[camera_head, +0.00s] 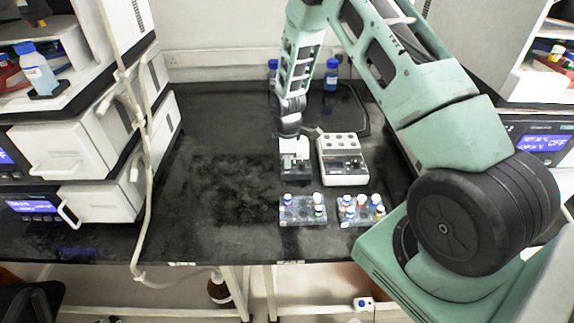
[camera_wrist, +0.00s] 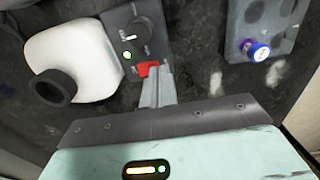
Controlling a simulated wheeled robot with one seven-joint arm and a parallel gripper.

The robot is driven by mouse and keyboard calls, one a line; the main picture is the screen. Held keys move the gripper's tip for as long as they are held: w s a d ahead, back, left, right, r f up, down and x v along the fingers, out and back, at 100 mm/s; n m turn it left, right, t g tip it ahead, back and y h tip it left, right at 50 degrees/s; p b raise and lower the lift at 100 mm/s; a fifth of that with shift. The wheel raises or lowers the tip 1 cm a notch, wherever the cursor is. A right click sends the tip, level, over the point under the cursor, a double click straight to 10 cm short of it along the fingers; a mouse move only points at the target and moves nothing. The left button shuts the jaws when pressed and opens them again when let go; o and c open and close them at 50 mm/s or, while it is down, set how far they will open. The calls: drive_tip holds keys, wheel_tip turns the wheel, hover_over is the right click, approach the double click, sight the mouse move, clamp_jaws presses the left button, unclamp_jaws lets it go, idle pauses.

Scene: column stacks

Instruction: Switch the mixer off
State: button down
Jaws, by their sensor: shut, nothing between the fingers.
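The mixer (camera_wrist: 75,62) shows in the wrist view as a rounded white body with a black round cup and a grey control panel (camera_wrist: 118,28).
A white device with round wells (camera_head: 342,160) stands close right of the mixer. Two vial racks (camera_head: 303,212) (camera_head: 360,211) stand in front; one rack (camera_wrist: 258,28) shows in the wrist view. Blue-capped bottles (camera_head: 331,75) stand behind. The bench left of the mixer is clear.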

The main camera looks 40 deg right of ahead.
drive_tip(key=shift+f, duration=0.35)
drive_tip(key=shift+r+p, duration=1.55)
drive_tip(key=shift+r, duration=1)
